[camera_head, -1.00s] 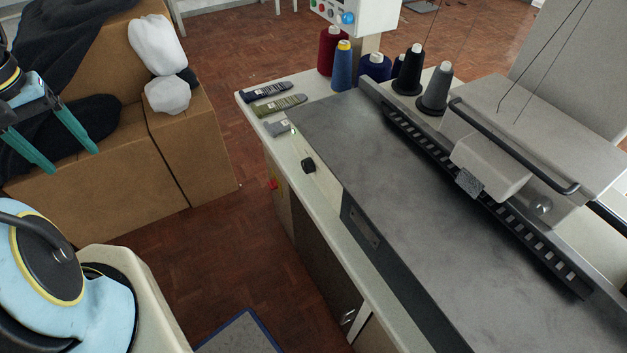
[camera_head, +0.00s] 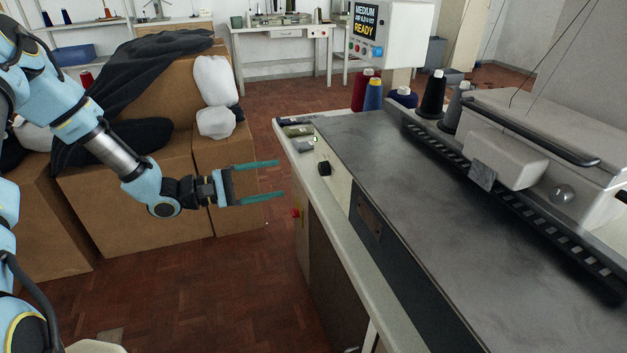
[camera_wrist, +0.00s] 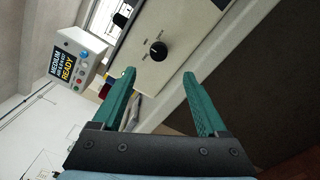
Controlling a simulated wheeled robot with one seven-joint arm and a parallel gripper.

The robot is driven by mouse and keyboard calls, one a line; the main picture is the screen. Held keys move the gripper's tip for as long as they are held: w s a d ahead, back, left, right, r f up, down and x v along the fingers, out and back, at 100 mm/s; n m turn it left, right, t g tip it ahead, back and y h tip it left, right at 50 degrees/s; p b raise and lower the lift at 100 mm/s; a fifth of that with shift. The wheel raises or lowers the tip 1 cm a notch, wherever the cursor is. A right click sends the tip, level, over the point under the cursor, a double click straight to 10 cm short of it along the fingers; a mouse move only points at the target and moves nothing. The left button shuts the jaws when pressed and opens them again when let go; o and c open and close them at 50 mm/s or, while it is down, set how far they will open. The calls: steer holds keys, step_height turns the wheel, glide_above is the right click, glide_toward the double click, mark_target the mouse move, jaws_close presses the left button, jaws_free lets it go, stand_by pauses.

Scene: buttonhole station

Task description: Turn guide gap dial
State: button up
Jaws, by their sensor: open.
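The guide gap dial is a small black knob (camera_head: 325,168) on the pale front strip of the station in the head view. In the wrist view the black dial (camera_wrist: 158,50) sits on a pale panel with small markings around it, beyond the fingertips. My gripper (camera_head: 281,178) has two green fingers, spread apart and empty, left of the station's edge and apart from the dial. In the wrist view my gripper (camera_wrist: 160,73) points toward the panel, with the dial between the fingers' lines. The marking text is too small to read.
A display box (camera_head: 393,30) reads "MEDIUM" and "READY". Thread cones (camera_head: 432,95) stand behind the grey metal bed (camera_head: 420,200). A red button (camera_head: 295,213) is on the station's side. Cardboard boxes (camera_head: 150,195) stand left behind my arm. Folded pieces (camera_head: 298,131) lie beyond the dial.

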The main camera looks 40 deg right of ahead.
mark_target(320, 169)
steer(key=p+x, duration=0.2)
steer(key=x, duration=0.9)
steer(key=shift+w+d+p, duration=0.1)
steer(key=shift+w+p, duration=0.05)
steer(key=shift+p, duration=0.15)
jaws_close()
